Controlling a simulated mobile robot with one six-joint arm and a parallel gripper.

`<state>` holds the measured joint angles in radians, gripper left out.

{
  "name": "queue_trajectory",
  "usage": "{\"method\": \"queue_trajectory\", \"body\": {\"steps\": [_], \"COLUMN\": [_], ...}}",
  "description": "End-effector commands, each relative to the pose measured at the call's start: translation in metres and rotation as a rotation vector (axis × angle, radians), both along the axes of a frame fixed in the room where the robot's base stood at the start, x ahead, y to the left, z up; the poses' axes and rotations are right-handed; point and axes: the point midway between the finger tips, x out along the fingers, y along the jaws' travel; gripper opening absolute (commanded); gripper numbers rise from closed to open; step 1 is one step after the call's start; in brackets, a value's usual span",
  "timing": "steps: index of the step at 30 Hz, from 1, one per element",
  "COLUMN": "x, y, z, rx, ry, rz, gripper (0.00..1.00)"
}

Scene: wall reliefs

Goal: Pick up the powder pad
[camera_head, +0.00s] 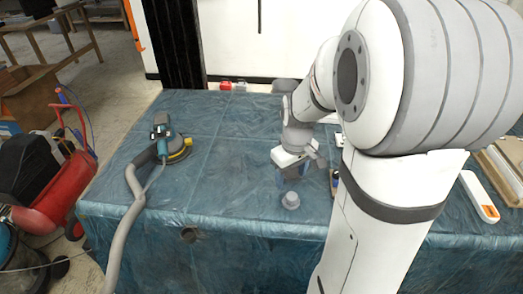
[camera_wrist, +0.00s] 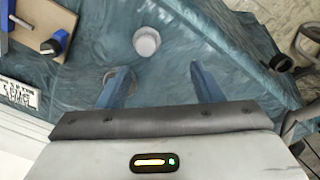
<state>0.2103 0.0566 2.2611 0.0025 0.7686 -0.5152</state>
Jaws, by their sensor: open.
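A small round grey-white piece (camera_head: 290,200), which looks like the powder pad, sits on the blue plastic-covered table (camera_head: 235,225) near its front edge. In the wrist view this pad (camera_wrist: 147,41) lies beyond the fingertips and between their lines, slightly left of the middle. My gripper (camera_head: 306,182) is above the table, just behind and above the pad in the head view. In the wrist view the two blue fingers of my gripper (camera_wrist: 161,75) are spread wide with nothing between them. The gripper does not touch the pad.
A sander (camera_head: 172,147) with a grey hose (camera_head: 135,200) lies at the table's left. A white device with an orange end (camera_head: 480,197) is at the right. A wooden board with a blue clamp (camera_wrist: 52,43) shows in the wrist view. The table's middle is mostly clear.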

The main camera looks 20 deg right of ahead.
Motion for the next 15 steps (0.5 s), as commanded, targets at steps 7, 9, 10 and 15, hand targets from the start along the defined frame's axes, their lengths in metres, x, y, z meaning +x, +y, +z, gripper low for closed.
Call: {"method": "queue_trajectory", "body": {"steps": [7,9,10,15], "x": [0.022,0.023,0.024,0.025], "y": [-0.022,-0.024,-0.024,-0.024], "z": [-0.049,-0.054,-0.057,-0.076], "rx": [0.007,0.008,0.007,0.008], "ry": [0.051,0.055,0.057,0.058], "rz": [0.071,0.080,0.082,0.084], "gripper": [0.60,0.60,0.60,0.60]}}
